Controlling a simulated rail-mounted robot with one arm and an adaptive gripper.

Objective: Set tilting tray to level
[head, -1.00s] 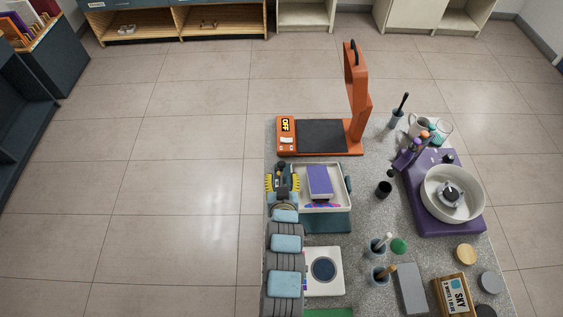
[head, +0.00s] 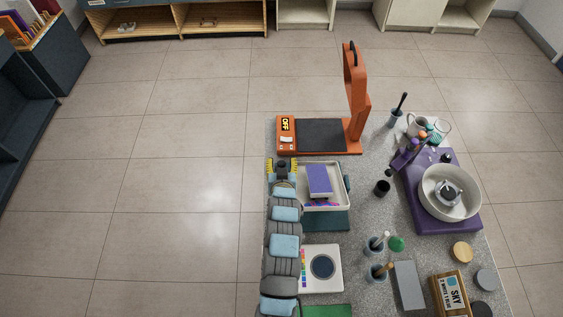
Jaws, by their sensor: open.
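The tilting tray is a shallow white tray (head: 343,203) on a dark teal base (head: 325,222), in the middle of the head view. A purple block or book (head: 319,180) lies in it, with some colourful marks beside it. I cannot tell surely how far the tray tilts. My gripper (head: 282,164) is open and empty, its two yellow-edged fingers at the tray's far left corner. Whether it touches the tray cannot be told. My arm covers part of the tray's left side.
An orange press-like device (head: 357,95) with a dark plate and an "OFF" display stands just beyond. A purple machine with a white bowl (head: 476,207) is to the right.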

